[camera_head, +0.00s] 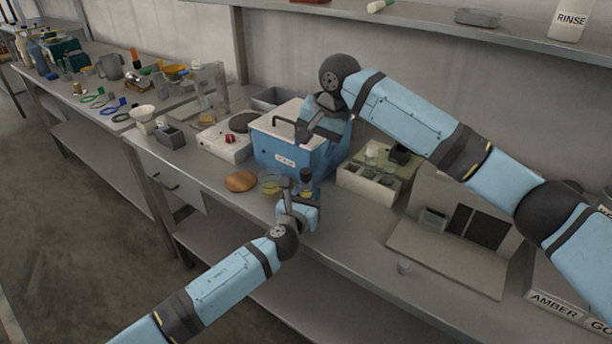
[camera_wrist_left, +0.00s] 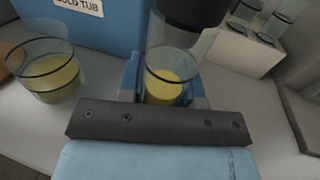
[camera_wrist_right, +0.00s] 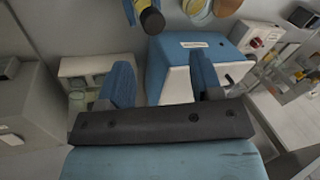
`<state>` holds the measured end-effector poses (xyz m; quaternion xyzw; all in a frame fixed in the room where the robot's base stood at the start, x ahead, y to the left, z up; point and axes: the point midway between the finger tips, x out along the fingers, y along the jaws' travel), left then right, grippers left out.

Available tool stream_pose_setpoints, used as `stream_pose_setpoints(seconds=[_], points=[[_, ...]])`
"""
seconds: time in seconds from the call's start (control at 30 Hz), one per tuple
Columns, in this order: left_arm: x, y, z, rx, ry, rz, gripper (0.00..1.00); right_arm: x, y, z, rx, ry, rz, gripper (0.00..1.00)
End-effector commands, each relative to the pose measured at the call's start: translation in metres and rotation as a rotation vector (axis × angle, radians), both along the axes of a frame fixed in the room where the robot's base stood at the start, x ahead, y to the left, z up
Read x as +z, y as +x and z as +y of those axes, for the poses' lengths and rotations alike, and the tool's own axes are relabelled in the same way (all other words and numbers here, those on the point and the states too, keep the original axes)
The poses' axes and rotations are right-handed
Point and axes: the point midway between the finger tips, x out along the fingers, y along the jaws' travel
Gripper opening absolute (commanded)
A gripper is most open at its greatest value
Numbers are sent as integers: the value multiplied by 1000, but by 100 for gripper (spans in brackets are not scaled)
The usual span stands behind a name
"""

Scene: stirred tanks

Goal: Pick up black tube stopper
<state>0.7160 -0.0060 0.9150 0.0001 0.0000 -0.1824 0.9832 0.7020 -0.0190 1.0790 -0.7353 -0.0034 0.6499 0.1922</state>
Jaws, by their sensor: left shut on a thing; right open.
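The black tube stopper (camera_head: 306,174) sits at the top of a clear tube (camera_wrist_left: 165,75) with yellow liquid. It shows large at the top of the left wrist view (camera_wrist_left: 192,10) and near the top edge of the right wrist view (camera_wrist_right: 152,20). My left gripper (camera_head: 297,192) is shut on the tube, below the stopper, in front of the blue tub. My right gripper (camera_head: 302,130) is open and empty above the tub, higher than the stopper. Its two blue fingers (camera_wrist_right: 162,80) are spread in the right wrist view, with the stopper outside them.
The blue cold tub (camera_head: 275,155) stands behind the tube. A beaker of yellow liquid (camera_wrist_left: 45,75) and a brown disc (camera_head: 240,181) are at its left. A white rack (camera_head: 365,190) with glass vessels is at its right. A hotplate (camera_head: 224,145) stands further left.

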Motion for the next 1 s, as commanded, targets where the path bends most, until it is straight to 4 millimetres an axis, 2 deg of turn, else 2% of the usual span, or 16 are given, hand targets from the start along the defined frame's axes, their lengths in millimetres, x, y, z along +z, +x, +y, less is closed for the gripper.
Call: stream_pose_setpoints(seconds=[0.03, 0.2, 0.43, 0.53, 0.8, 1.0], points=[[0, 0, 0, 0, 0, 0, 8, 10, 2, 6, -89, -28, 46, 60], [0, 0, 0, 0, 0, 1, 8, 32, 4, 14, -386, -124, 170, 60], [-1, 0, 0, 0, 0, 1, 8, 46, 3, 17, -594, -196, 230, 60], [-1, 0, 0, 0, 0, 0, 8, 36, 3, 17, -617, -205, 235, 60], [0, 0, 0, 0, 0, 0, 8, -8, 2, 17, -617, -203, 234, 60], [0, 0, 0, 0, 0, 0, 8, -23, 2, 17, -616, -203, 234, 60]])
